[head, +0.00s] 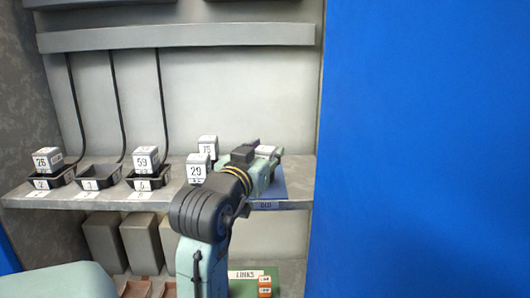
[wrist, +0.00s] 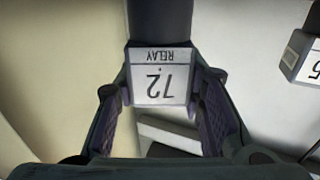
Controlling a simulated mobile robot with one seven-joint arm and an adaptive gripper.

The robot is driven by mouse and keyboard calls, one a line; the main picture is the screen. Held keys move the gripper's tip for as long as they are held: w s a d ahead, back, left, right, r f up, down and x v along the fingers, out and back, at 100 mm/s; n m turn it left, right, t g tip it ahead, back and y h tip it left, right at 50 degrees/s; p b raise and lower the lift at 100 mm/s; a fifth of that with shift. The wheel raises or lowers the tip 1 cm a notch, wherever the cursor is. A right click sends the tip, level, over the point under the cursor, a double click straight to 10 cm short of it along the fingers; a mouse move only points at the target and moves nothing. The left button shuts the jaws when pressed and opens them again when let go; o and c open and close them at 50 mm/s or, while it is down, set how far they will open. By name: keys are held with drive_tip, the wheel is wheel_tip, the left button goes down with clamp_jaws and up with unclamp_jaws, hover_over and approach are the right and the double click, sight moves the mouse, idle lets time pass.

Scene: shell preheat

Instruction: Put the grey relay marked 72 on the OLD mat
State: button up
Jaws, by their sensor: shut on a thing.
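The grey relay marked 72 (wrist: 160,85) sits between the two fingers of my gripper (wrist: 163,105) in the wrist view, its label upside down. My gripper is shut on it. In the head view my gripper (head: 262,152) is over the right end of the shelf, and my arm hides most of the relay. The blue OLD mat (head: 277,184) lies on the shelf under and behind my arm, its OLD label on the front edge. I cannot tell whether the relay touches the mat.
Relays marked 26 (head: 47,160) and 59 (head: 146,159) sit in black sockets; the socket between them (head: 100,176) is empty. A relay marked 29 (head: 197,168) and another behind it (head: 208,146) stand left of my gripper. A blue wall (head: 430,150) is at right.

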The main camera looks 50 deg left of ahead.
drive_tip(key=shift+f, duration=0.1)
drive_tip(key=o, duration=1.2)
drive_tip(key=shift+r, duration=0.2)
drive_tip(key=b+v, duration=0.1)
drive_tip(key=v, duration=1.1)
drive_tip(key=shift+b, duration=0.4)
